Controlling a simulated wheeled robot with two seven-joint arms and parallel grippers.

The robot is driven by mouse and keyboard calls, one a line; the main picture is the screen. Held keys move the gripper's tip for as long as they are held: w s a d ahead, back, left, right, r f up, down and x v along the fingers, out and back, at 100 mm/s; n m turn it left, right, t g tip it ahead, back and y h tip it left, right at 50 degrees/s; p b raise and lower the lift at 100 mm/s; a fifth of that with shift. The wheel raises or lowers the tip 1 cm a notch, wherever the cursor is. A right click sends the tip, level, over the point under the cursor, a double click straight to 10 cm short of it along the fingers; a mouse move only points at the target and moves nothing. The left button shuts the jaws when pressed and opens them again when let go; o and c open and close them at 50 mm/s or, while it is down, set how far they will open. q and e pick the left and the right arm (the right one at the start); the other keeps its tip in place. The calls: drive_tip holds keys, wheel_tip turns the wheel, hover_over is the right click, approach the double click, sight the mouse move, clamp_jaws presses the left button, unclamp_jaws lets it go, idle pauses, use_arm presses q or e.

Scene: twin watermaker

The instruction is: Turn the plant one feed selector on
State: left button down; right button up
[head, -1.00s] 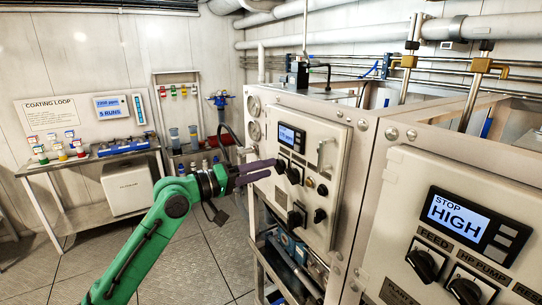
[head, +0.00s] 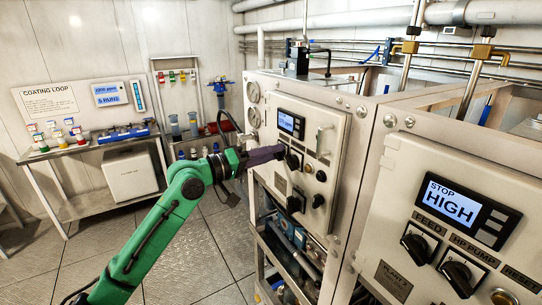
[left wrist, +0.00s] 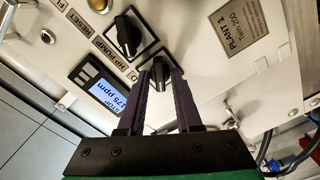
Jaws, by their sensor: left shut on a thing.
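The plant one panel (head: 315,150) stands left of the plant two panel, with its display (head: 291,124) near the top. My left gripper (head: 281,153) reaches it from the left. In the left wrist view, the left gripper (left wrist: 160,75) is shut on a black selector knob (left wrist: 161,68), one dark finger on each side. This knob is beside the HP PUMP knob (left wrist: 126,33), in the feed selector's place; its label is hidden by a finger. The display (left wrist: 93,88) reads STOP and 175 ppm. A PLANT 1 plate (left wrist: 243,33) is also visible. My right gripper is not in view.
The plant two panel (head: 400,225) at right shows STOP HIGH above its own FEED knob (head: 418,245). Pipes run behind the cabinets. A coating loop bench (head: 95,150) stands at the left wall. The floor (head: 190,250) left of the cabinets is clear.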

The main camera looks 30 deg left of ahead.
use_arm(q)
drive_tip(key=shift+d+f+m+b, duration=0.1)
drive_tip(key=shift+f+m+b, duration=0.05)
drive_tip(key=shift+m+b, duration=4.95)
drive_tip(key=shift+m+p, duration=0.55)
drive_tip(key=shift+m, duration=0.15)
drive_tip(key=c, duration=0.9)
unclamp_jaws()
